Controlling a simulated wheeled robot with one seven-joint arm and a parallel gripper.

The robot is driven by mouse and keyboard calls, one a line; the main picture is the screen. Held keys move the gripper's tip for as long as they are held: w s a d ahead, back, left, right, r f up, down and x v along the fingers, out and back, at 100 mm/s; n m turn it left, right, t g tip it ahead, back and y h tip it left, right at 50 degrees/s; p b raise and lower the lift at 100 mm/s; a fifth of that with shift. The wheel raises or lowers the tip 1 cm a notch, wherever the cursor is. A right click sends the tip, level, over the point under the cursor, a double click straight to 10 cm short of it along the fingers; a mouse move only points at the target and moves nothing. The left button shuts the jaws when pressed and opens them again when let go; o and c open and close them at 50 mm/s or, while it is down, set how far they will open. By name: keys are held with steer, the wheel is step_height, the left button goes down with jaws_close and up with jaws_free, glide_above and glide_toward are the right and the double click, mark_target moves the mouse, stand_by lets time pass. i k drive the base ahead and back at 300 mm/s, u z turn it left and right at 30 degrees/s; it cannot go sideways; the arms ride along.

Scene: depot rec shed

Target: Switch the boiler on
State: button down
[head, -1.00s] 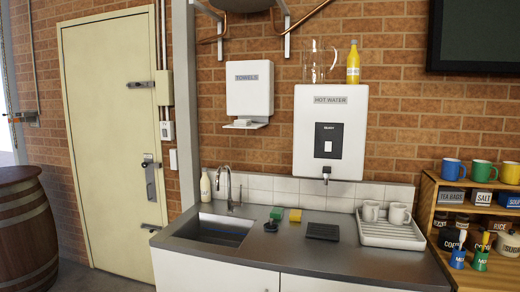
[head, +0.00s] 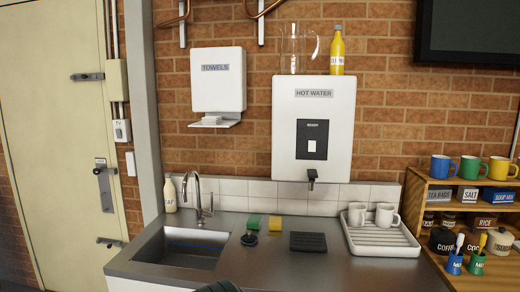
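The boiler (head: 313,115) is a white wall box labelled HOT WATER, mounted above the counter. Its black front panel (head: 312,140) reads READY at the top and carries a pale rocker switch (head: 312,146). I cannot tell the switch's position, and no lit lamp shows. A dark tap (head: 311,180) hangs under the box. A glass jug (head: 299,48) and a yellow bottle (head: 337,50) stand on top of it. A dark rounded shape at the bottom edge may be part of my arm; my gripper's fingers do not show.
A steel counter (head: 350,274) with a sink (head: 180,248) runs below the boiler. On it are a drying rack (head: 381,243) with white mugs, a black mat (head: 308,242) and sponges. A towel dispenser (head: 218,80) hangs left. Shelves with mugs stand right. The wall before the boiler is clear.

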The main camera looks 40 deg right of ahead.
mark_target(312, 144)
steer(key=z, duration=0.3)
steer(key=i, duration=0.7)
steer(key=z, duration=1)
steer(key=i, duration=0.45)
steer(key=z, duration=0.45)
